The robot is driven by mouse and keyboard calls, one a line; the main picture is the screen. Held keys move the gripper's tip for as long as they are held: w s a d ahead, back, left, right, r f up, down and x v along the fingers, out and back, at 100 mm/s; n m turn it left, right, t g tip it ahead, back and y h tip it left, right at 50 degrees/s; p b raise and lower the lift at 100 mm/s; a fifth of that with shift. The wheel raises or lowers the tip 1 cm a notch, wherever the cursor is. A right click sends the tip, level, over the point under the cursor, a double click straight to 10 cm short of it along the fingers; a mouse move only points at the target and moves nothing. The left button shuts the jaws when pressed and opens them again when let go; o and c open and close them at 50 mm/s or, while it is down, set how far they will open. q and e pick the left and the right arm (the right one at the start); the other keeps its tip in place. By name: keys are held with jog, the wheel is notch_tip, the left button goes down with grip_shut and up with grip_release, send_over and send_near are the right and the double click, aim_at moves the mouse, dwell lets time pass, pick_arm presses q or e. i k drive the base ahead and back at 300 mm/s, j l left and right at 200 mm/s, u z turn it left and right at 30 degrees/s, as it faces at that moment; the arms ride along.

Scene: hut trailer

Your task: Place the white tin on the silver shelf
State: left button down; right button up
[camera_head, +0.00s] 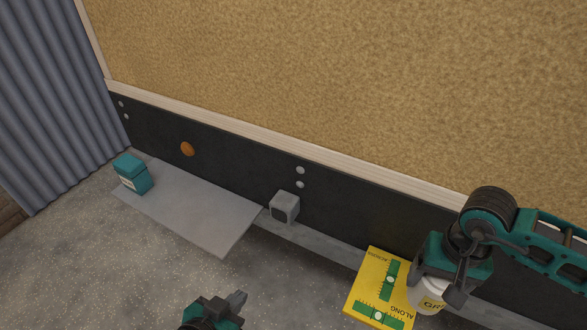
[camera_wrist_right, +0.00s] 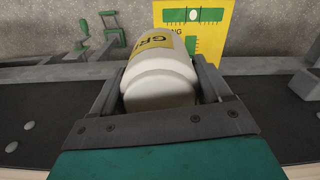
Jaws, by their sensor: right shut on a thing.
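The white tin (camera_head: 428,299), with a yellow label, is held between the fingers of my right gripper (camera_head: 434,288) at the lower right of the head view. The wrist view shows the tin (camera_wrist_right: 160,85) large, with a grey finger on either side. The silver shelf (camera_head: 190,212) is a flat grey panel along the dark wall strip, left of centre and well away from the tin. My left gripper (camera_head: 230,305) is only partly in view at the bottom edge, below the shelf; its jaw opening is unclear.
A teal container (camera_head: 133,174) stands at the shelf's left end; the rest is bare. A grey block (camera_head: 285,207) is just right of the shelf. A yellow card with green levels (camera_head: 367,288) lies beside the tin. Green tools (camera_wrist_right: 100,32) show in the wrist view.

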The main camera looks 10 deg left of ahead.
aim_at(180, 202)
jog(key=i+j, duration=0.1)
jog(key=j, duration=0.4)
jog(key=i+j, duration=0.1)
jog(key=j, duration=0.4)
jog(key=i+j, duration=0.1)
jog(key=j, duration=0.4)
jog(key=i+j, duration=0.1)
jog(key=j, duration=0.45)
jog(key=i+j, duration=0.1)
jog(key=j, duration=0.4)
jog(key=i+j, duration=0.1)
jog(key=j, duration=0.4)
